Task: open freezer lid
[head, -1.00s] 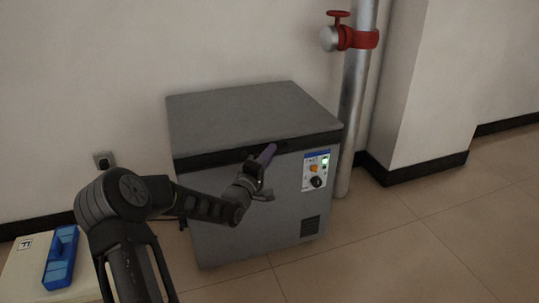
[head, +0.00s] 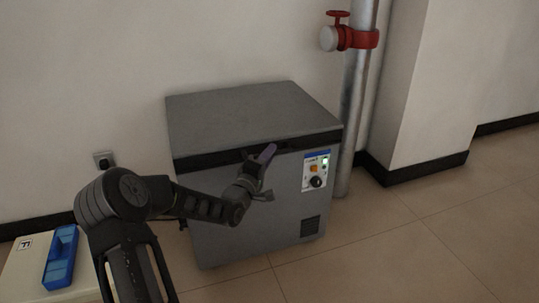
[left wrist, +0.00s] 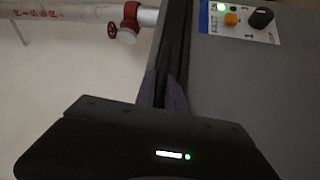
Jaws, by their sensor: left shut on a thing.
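The grey chest freezer (head: 245,215) stands against the wall. Its flat grey lid (head: 245,115) lies down on it or very nearly so; I cannot tell if there is a small gap. A dark band (head: 205,161) runs along the lid's front edge. My left gripper (head: 266,154) is at this front edge, left of the control panel. In the left wrist view, its purple fingers (left wrist: 164,98) are shut on a dark strip (left wrist: 165,55) at the lid's edge, which seems to be the lid's handle. The fingers hide part of it. My right gripper is not in view.
The control panel (head: 316,171) has a green light, an orange switch and a black knob. A metal pipe (head: 357,90) with a red valve (head: 343,37) stands right of the freezer. A blue tray (head: 61,257) lies on a pale surface at left. Floor at right is clear.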

